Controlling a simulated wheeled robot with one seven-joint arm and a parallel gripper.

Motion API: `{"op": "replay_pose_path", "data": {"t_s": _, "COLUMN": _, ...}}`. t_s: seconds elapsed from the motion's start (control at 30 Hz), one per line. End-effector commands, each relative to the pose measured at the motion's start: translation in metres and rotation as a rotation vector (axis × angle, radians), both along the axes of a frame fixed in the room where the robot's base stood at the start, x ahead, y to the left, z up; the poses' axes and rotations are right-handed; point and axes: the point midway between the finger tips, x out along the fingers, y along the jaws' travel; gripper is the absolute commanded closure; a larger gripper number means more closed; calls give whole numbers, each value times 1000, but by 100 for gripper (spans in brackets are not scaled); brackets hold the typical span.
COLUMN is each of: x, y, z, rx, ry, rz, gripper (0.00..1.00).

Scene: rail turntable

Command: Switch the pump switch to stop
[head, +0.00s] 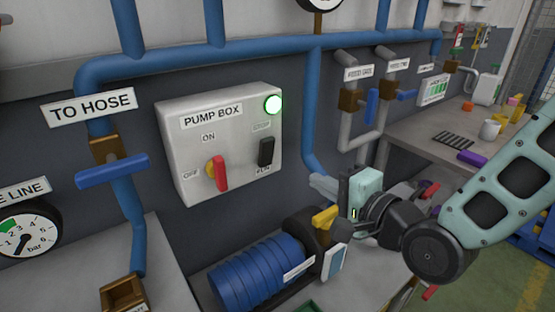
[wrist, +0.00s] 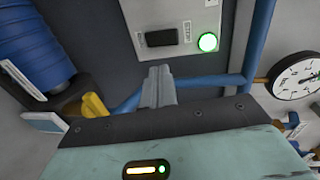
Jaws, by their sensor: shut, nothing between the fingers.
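The grey pump box (head: 180,150) is on the wall and carries a black rocker switch (head: 266,151). The label above the switch is faint, and the one below reads RUN. I cannot tell which end of the rocker is pressed in. A green lamp (head: 272,104) above it is lit. My gripper (head: 318,184) is shut and empty, below and to the right of the switch, apart from it. In the wrist view, the shut fingers (wrist: 160,72) point toward the box's edge, just short of the black switch (wrist: 162,37); the lit lamp (wrist: 207,42) is right of it.
A red knob (head: 219,172) with ON and OFF labels stands upright left of the switch. A blue pipe (head: 314,110) runs down right of the box.

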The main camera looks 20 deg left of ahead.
Motion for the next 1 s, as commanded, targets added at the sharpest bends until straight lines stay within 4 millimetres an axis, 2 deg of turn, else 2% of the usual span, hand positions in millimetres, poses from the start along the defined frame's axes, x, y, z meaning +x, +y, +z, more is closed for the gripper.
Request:
{"op": "replay_pose_path", "data": {"t_s": 0.53, "x": 5, "y": 6, "z": 1, "rx": 33, "ry": 5, "rz": -5, "gripper": 100}}
{"op": "replay_pose_path", "data": {"t_s": 0.67, "x": 16, "y": 20, "z": -1, "rx": 32, "ry": 6, "rz": -6, "gripper": 100}}
{"op": "replay_pose_path", "data": {"t_s": 1.0, "x": 58, "y": 75, "z": -8, "rx": 32, "ry": 5, "rz": -5, "gripper": 100}}
